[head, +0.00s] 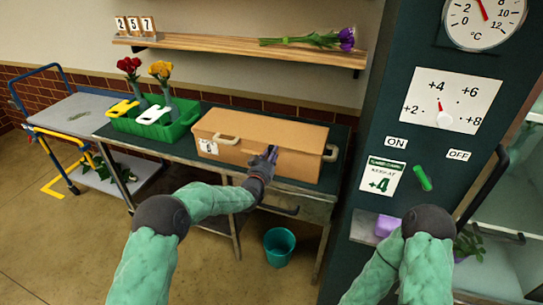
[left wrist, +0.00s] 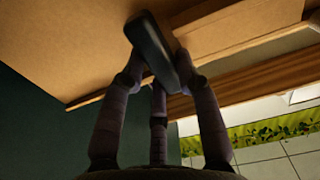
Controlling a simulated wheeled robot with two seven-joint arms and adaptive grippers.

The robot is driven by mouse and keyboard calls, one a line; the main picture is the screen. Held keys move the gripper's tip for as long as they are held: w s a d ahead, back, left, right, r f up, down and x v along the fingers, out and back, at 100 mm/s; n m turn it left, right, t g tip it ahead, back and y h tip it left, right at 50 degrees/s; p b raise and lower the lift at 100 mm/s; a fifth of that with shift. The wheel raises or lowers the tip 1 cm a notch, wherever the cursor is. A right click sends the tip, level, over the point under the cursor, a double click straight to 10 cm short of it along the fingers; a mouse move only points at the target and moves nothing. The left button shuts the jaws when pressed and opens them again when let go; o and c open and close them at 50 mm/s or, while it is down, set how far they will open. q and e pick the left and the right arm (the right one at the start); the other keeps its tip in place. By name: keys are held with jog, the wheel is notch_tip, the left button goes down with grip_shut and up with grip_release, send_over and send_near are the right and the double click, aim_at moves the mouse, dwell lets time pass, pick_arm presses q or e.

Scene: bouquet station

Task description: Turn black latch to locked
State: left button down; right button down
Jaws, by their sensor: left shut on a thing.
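The black latch (left wrist: 152,48) is a dark elongated bar on the face of a tan box (head: 232,127) on the workbench. In the left wrist view it lies tilted between my finger tips. In the head view my left gripper (head: 268,162) is at the box's front face, right of its middle, and covers most of the latch. The left gripper also shows in the left wrist view (left wrist: 158,75), with its fingers shut on the latch. No lock marking can be read beside it. My right gripper is not in view; only the right arm shows.
A green crate (head: 183,127) with vases of flowers stands left of the box. A dark panel on the right has a green lever (head: 422,177) and a dial (head: 444,119). A teal bucket (head: 279,246) stands on the floor. A shelf (head: 225,46) runs above.

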pick_arm(q)
jog(key=shift+w+a+n+b, duration=0.1)
jog(key=shift+a+n+b, duration=0.1)
jog(key=shift+n+b, duration=1.1)
jog(key=shift+a+n+b, duration=0.15)
jog(key=shift+n+b, duration=0.5)
jog(key=shift+n, duration=1.45)
jog(key=c, duration=0.9)
grip_release()
